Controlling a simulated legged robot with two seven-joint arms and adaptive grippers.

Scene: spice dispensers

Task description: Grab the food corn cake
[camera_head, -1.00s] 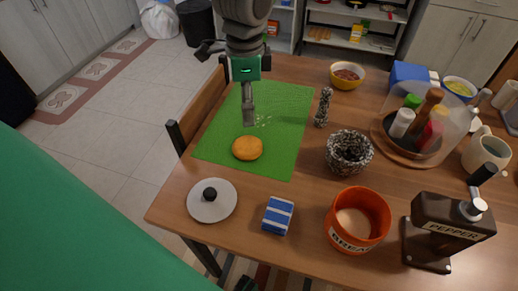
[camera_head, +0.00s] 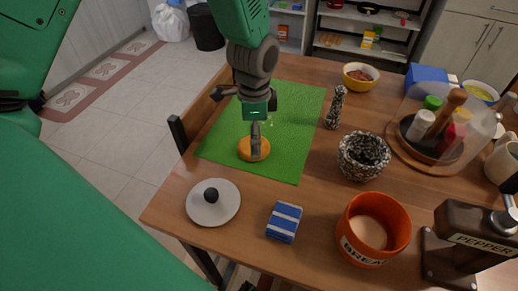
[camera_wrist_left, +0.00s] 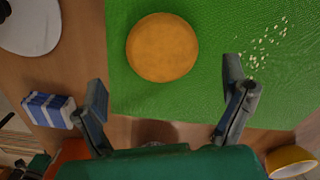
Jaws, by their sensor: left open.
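The corn cake (camera_head: 245,152) is a round, flat orange-brown disc lying on a green mat (camera_head: 290,150). In the left wrist view the cake (camera_wrist_left: 162,47) lies ahead of the fingers and between their lines. My left gripper (camera_head: 256,143) is over the cake in the head view, and one finger hides part of it. In the left wrist view my left gripper (camera_wrist_left: 164,88) has its two fingers wide apart with nothing between them. Whether a finger touches the cake cannot be told. My right gripper is not in view.
A white lid (camera_head: 225,205) with a black knob and a blue-striped box (camera_head: 284,222) lie near the front edge. A speckled bowl (camera_head: 350,165), an orange bread pot (camera_head: 350,235) and a speckled shaker (camera_head: 335,108) stand right of the mat. Pale crumbs (camera_wrist_left: 262,42) lie on the mat.

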